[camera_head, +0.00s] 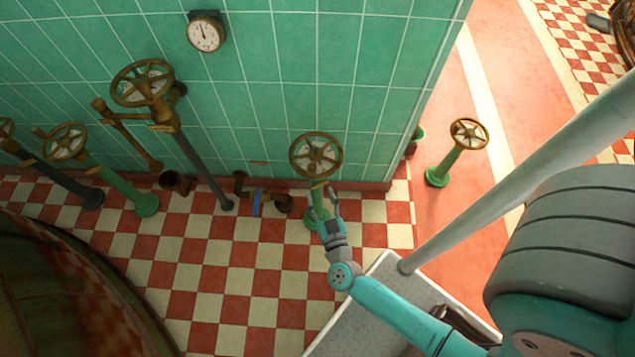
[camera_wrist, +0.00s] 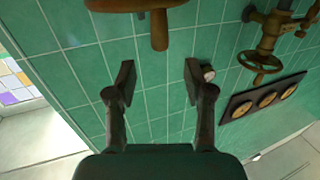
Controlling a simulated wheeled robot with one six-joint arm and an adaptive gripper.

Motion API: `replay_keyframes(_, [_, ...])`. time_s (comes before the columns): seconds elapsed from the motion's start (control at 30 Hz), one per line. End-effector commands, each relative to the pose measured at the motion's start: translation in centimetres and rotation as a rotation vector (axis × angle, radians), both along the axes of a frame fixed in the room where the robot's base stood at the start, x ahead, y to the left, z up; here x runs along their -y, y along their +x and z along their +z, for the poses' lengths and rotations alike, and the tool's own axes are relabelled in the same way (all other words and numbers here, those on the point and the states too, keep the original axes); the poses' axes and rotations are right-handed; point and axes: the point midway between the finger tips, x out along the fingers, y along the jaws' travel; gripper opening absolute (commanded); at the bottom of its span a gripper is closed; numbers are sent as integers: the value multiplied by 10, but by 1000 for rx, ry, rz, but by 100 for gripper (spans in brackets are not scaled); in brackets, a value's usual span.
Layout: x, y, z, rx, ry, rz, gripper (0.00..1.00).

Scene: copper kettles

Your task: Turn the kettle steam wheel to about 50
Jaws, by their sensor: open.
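Several bronze spoked handwheels stand on posts along the green tiled wall; I see no readable label telling which is the kettle steam wheel. The wheel nearest my gripper is the bronze handwheel (camera_head: 316,155) on a green post. My gripper (camera_head: 326,203) is open and empty, just below this wheel's rim in the head view and partly in front of its post. In the wrist view my gripper's fingers (camera_wrist: 160,82) are spread apart with only wall between them. A brown bar and stem (camera_wrist: 159,30), likely part of the wheel, show beyond the fingertips at the top.
A large handwheel (camera_head: 142,83), a left handwheel (camera_head: 64,142) and a right handwheel (camera_head: 469,134) stand apart from my gripper. A round gauge (camera_head: 205,33) hangs on the wall. Low pipes with a blue part (camera_head: 256,204) run along the wall base. The checkered floor (camera_head: 215,260) is clear.

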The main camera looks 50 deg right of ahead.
Motion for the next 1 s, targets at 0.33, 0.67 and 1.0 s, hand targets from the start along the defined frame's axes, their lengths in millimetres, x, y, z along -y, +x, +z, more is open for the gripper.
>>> replay_keyframes(0.33, [-8, -14, 0, -2, 0, -1, 53])
replay_keyframes(0.67, [-8, -14, 0, -1, 1, -1, 53])
replay_keyframes(1.0, [-10, -19, 4, 3, -1, 12, 53])
